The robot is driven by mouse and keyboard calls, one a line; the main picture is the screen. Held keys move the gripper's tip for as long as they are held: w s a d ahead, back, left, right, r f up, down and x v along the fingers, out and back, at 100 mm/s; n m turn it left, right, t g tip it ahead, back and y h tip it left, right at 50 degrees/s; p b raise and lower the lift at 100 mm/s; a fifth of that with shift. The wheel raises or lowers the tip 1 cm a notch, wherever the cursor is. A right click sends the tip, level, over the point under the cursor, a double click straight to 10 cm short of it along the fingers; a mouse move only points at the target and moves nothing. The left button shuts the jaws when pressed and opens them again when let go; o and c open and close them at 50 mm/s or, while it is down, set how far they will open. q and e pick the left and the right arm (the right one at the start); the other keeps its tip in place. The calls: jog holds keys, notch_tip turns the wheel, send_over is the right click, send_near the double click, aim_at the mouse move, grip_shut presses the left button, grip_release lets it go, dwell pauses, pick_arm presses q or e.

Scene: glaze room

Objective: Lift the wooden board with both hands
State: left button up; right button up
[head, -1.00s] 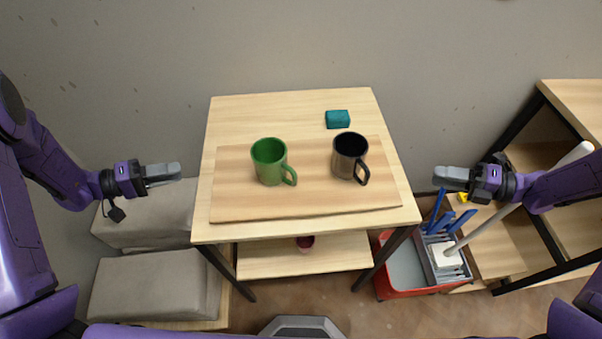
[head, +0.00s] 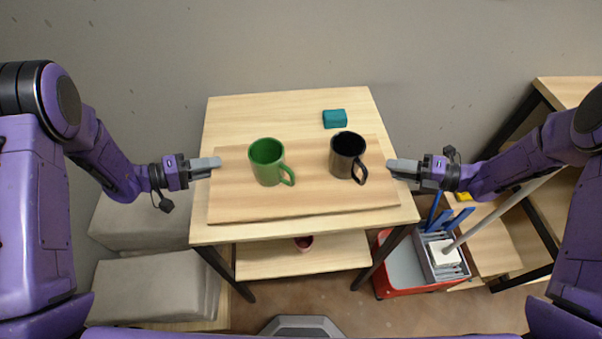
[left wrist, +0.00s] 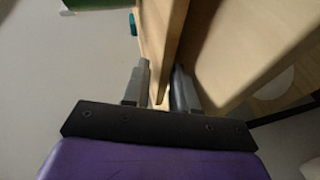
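The wooden board (head: 311,190) lies on the small wooden table (head: 285,108). A green mug (head: 265,163) and a black mug (head: 345,153) stand upright on it. My left gripper (head: 210,164) is at the board's left edge. In the left wrist view my left gripper (left wrist: 160,88) is open, with the board's edge (left wrist: 165,50) between its fingers and a gap still showing. My right gripper (head: 397,166) is at the board's right edge; whether its fingers are apart is not clear from the head view.
A teal block (head: 335,118) sits on the table behind the board. A lower shelf (head: 300,262) holds a small dark red pot (head: 303,243). Grey cushioned blocks (head: 155,285) are at left. A red cart (head: 398,285) with tools and shelving (head: 570,92) stand at right.

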pick_arm(q)
jog(key=shift+d, duration=0.15)
pick_arm(e)
jog(key=shift+a, duration=0.15)
pick_arm(q)
grip_shut()
pick_arm(e)
grip_shut()
pick_arm(q)
jog(key=shift+w, duration=0.1)
dwell(0.9)
